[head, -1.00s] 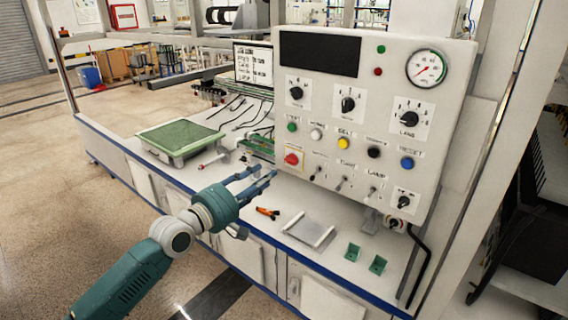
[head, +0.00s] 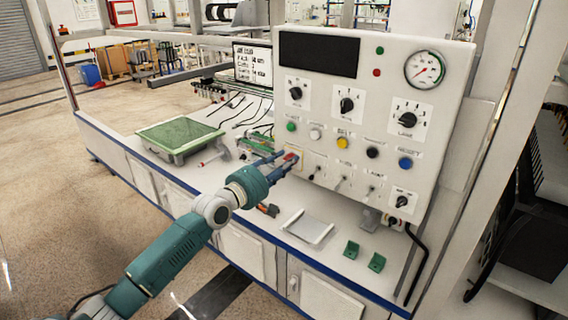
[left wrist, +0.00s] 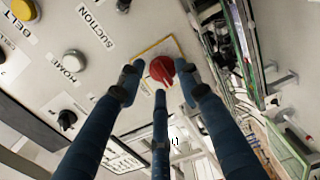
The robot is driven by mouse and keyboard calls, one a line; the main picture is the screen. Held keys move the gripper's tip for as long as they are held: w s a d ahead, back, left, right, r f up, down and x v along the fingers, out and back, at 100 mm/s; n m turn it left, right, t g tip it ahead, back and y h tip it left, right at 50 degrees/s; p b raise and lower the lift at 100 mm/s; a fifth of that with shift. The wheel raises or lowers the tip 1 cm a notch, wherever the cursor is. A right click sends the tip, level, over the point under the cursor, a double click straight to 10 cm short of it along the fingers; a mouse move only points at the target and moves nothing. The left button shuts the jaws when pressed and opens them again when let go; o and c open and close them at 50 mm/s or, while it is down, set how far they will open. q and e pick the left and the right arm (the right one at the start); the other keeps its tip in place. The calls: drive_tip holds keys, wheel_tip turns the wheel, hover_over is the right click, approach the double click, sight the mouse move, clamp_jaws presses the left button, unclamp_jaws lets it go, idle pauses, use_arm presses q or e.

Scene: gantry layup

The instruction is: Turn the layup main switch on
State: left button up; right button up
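The layup main switch looks to be the red rotary knob (left wrist: 161,70) on a yellow-edged plate at the panel's lower left corner. In the head view the knob (head: 290,157) is partly covered by my fingers. My left gripper (head: 284,160) has its fingertips at the knob. In the left wrist view the fingers of my left gripper (left wrist: 160,85) are spread around the knob, two above its sides and one below. They are apart, and I see no clear grip on it. My right gripper is not in view.
The grey control panel (head: 330,110) carries dials, coloured buttons and toggle levers close to the knob. On the bench lie a green-topped tray (head: 180,135), a grey bracket plate (head: 306,228) and green angle pieces (head: 376,263).

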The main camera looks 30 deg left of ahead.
use_arm(q)
clamp_jaws()
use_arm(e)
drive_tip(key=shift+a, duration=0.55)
use_arm(q)
drive_tip(key=shift+d+f+m+p, duration=0.1)
drive_tip(key=shift+m+p, duration=0.45)
drive_tip(key=shift+m, duration=2.4)
drive_tip(key=shift+d+f+m+p, duration=0.15)
drive_tip(key=shift+m+p, duration=0.35)
drive_tip(key=shift+m, duration=2.5)
drive_tip(key=shift+f+m+p, duration=0.1)
drive_tip(key=shift+m+p, duration=0.45)
drive_tip(key=shift+m, duration=2.4)
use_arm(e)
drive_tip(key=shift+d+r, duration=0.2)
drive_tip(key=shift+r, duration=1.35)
